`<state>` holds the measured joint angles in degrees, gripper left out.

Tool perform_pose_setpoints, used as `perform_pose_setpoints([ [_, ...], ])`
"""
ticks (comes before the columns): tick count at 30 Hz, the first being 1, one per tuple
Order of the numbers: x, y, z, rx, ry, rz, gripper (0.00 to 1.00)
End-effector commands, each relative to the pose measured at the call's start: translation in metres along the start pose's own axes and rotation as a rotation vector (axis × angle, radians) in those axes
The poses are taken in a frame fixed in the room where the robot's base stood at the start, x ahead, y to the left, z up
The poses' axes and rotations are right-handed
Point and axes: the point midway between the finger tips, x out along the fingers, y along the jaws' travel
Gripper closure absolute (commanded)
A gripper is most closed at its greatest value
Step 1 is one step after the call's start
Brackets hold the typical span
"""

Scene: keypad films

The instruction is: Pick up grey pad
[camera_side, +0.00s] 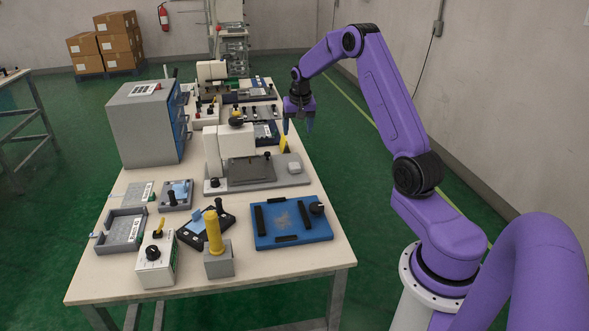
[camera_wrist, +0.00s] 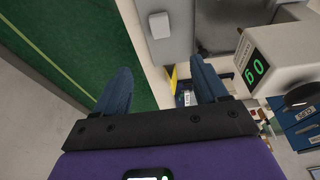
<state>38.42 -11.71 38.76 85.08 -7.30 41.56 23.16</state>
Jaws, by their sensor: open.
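My gripper (camera_side: 298,127) is open and empty, pointing down above the far right edge of the table. In the wrist view its two blue fingers (camera_wrist: 160,72) are spread, with table edge and a yellow piece between them. A small light grey pad (camera_side: 294,167) lies at the right end of a grey fixture plate (camera_side: 263,181), and also shows in the wrist view (camera_wrist: 160,25), beyond the fingertips. A larger dark grey pad (camera_side: 250,170) lies in the middle of that plate. The gripper is apart from both pads.
A white press-like machine (camera_side: 232,139) stands behind the plate; its green display (camera_wrist: 256,68) shows in the wrist view. The yellow piece (camera_side: 284,144) stands near the gripper. A blue tray (camera_side: 291,235) and yellow-handled tool (camera_side: 214,232) are nearer the front. The right of the table is open floor.

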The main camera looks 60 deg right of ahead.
Motion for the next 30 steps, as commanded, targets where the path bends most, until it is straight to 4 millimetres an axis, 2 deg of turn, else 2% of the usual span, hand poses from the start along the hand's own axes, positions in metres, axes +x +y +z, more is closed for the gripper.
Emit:
perform_pose_setpoints([
  [18, 0.105, 0.000, 0.002, -0.001, -0.003, 0.001, 0.28],
  [26, 0.121, 0.000, 0.001, 0.000, -0.001, 0.000, 0.28],
  [30, 0.136, 0.000, 0.004, -0.001, -0.004, 0.001, 0.28],
])
